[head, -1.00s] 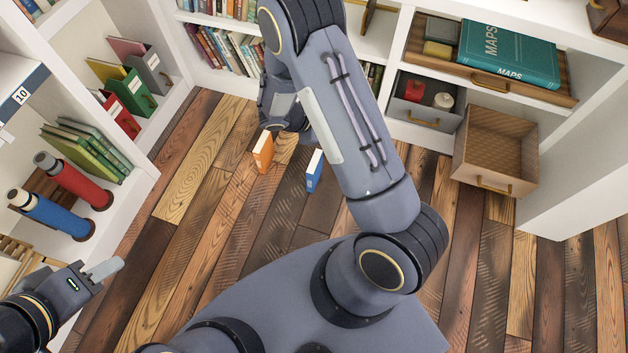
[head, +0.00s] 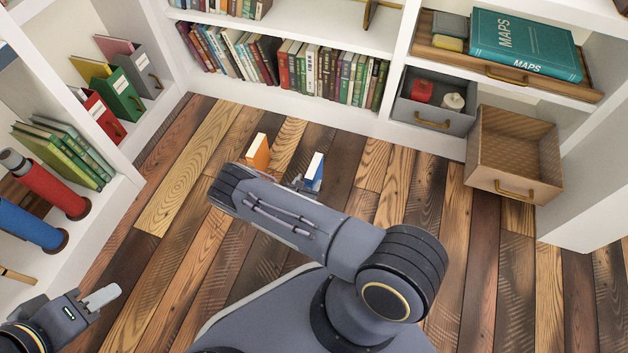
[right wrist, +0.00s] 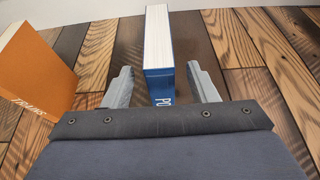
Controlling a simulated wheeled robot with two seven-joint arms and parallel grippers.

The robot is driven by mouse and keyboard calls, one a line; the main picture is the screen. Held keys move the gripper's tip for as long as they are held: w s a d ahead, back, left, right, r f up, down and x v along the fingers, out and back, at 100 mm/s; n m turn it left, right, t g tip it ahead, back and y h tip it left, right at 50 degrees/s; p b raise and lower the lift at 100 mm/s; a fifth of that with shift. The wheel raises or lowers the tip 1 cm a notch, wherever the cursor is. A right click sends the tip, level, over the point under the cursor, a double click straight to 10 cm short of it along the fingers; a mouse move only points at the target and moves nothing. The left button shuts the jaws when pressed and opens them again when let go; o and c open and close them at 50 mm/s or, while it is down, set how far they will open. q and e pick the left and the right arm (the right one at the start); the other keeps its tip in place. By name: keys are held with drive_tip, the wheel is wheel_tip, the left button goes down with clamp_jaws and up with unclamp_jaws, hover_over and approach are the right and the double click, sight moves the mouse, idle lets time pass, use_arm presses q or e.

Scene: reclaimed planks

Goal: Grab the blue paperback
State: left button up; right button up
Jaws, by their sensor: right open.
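The blue paperback (head: 314,172) stands upright on the plank floor, partly hidden behind my right arm in the head view. In the right wrist view the blue paperback (right wrist: 159,85) shows its white page edges and blue spine between the fingers of my right gripper (right wrist: 162,88). The fingers are open, one on each side, with a gap to the book on both sides. In the head view only a bit of my right gripper (head: 300,184) shows beside the book. My left gripper (head: 98,300) is at the lower left, away from the book; its jaw opening is unclear.
An orange book (head: 258,152) stands just left of the blue one, and also shows in the right wrist view (right wrist: 38,68). A bookshelf (head: 300,108) runs along the back. A woven bin (head: 514,185) sits at the right. The floor around the books is clear.

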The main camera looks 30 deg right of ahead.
drive_tip(key=b+x, duration=0.1)
drive_tip(key=x, duration=0.1)
drive_tip(key=b+x, duration=0.1)
drive_tip(key=x, duration=0.1)
drive_tip(key=shift+s+a+f, duration=0.1)
drive_tip(key=shift+f, duration=0.2)
drive_tip(key=shift+w+d, duration=0.3)
drive_tip(key=shift+d, duration=0.05)
drive_tip(key=shift+c, duration=0.4)
clamp_jaws()
